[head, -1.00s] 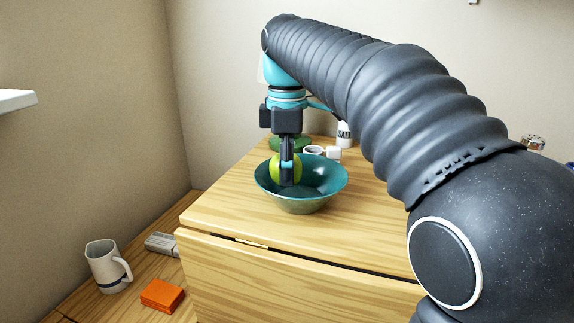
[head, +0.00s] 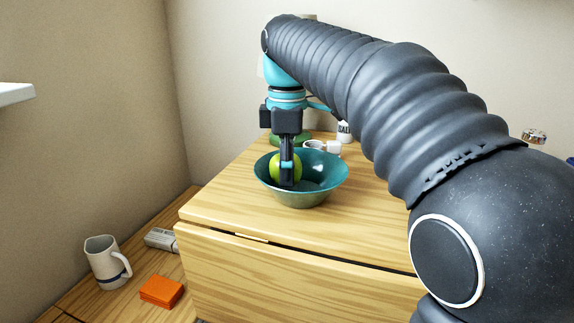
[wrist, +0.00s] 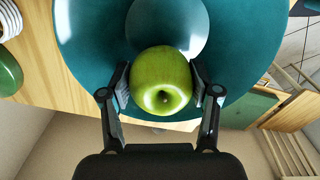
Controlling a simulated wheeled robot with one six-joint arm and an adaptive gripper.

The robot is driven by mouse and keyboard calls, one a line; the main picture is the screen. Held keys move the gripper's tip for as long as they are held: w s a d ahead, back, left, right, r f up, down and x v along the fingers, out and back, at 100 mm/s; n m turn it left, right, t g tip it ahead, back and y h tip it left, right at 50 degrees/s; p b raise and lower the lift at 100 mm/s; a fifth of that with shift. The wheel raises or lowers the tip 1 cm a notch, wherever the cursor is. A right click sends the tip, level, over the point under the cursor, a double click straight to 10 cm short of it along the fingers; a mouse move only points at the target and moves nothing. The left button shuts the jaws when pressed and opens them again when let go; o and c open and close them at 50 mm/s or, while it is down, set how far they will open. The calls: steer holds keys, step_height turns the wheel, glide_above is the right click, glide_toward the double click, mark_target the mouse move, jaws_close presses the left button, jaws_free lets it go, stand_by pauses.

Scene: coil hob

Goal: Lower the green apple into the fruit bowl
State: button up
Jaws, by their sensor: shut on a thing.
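The green apple (head: 279,166) is inside the rim of the teal fruit bowl (head: 325,180), toward the bowl's left side in the head view. My gripper (head: 287,178) points down and is shut on the apple. In the wrist view the apple (wrist: 161,82) sits between both fingers of my gripper (wrist: 160,90), with the bowl (wrist: 85,40) around and beneath it. The apple's underside is hidden, so I cannot tell whether it touches the bowl.
The bowl stands on a wooden cabinet top (head: 225,205). Behind it are a green object (head: 288,140), white dishes (head: 315,144) and a salt container (head: 344,132). Lower left are a mug (head: 106,262), an orange block (head: 161,291) and a grey object (head: 162,239).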

steer(key=o, duration=1.3)
steer(key=shift+c, duration=0.2)
